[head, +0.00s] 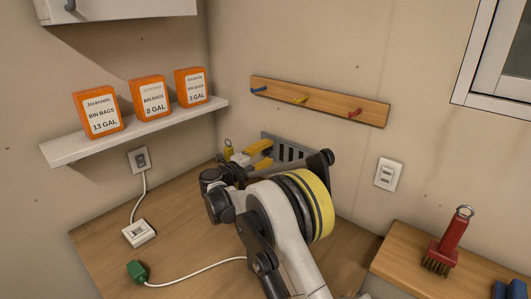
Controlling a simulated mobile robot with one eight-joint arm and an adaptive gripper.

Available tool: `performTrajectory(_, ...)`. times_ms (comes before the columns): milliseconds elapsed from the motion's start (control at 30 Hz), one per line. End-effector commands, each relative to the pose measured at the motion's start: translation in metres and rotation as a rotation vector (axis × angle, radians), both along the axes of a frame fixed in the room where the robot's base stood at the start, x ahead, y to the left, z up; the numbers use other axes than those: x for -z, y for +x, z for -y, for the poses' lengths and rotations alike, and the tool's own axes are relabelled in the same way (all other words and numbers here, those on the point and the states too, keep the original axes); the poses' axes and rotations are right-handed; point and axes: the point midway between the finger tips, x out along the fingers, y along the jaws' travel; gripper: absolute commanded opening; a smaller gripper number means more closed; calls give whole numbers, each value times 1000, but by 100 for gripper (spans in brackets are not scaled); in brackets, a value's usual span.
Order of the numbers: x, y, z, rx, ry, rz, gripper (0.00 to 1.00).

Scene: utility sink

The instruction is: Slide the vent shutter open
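The vent shutter (292,152) is a grey slotted panel low on the back wall, just above the wooden counter. Its dark slots show at the right; its left and lower parts are hidden behind my gripper and arm. My gripper (265,154) has yellow fingers that point toward the left part of the vent. The fingers are apart, with a gap between them, and nothing shows held there. I cannot tell whether a fingertip touches the vent. No shutter handle can be made out.
A small yellow item with a ring (228,149) stands left of my gripper. A peg rail (320,102) is above the vent. A white shelf (130,133) holds orange boxes at left. A cord and green plug (137,271) lie on the counter. A red brush (448,245) stands at right.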

Motion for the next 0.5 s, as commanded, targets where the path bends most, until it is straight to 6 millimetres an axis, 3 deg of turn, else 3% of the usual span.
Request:
performTrajectory(267, -1, -1, -3, -3, -1, 1, 46)
performTrajectory(500, -1, -29, -32, -6, -1, 0, 46)
